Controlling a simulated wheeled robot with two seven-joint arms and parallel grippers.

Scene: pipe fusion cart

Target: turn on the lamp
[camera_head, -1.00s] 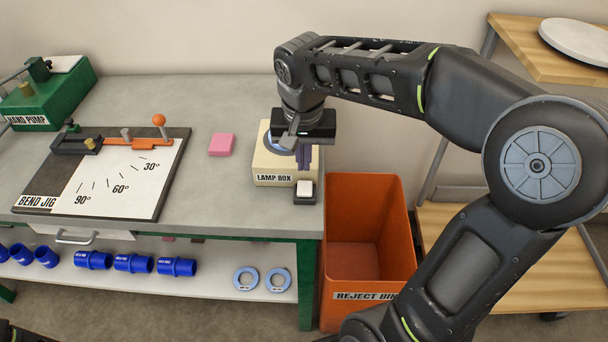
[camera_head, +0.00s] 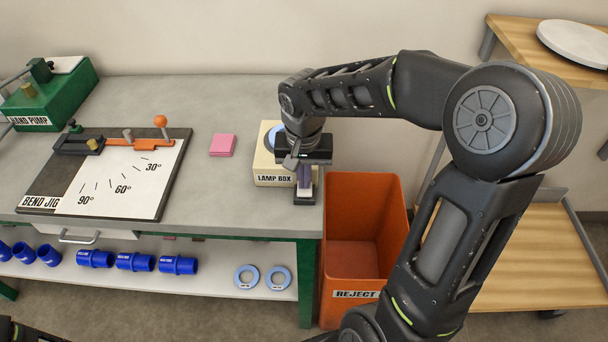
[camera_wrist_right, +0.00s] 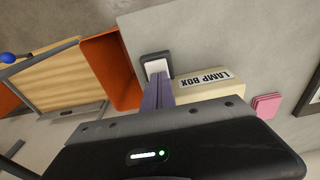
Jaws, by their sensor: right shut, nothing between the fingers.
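The cream lamp box (camera_head: 268,163) stands at the right end of the bench, its label facing front. Part of a blue ring on its top shows behind my gripper. A small white switch on a dark base (camera_head: 305,198) sits just in front of the box's right corner; it also shows in the right wrist view (camera_wrist_right: 157,66). My right gripper (camera_head: 304,187) is shut and empty, pointing down with its purple fingertips over the switch. The fingers cover part of the switch, and I cannot tell whether they touch it. My left gripper is not in view.
An orange reject bin (camera_head: 364,210) stands right of the bench, below my right arm. A pink pad (camera_head: 223,145), the bend jig (camera_head: 110,175) and a green hand pump (camera_head: 50,95) are on the bench. Blue couplings (camera_head: 135,262) lie on the lower shelf.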

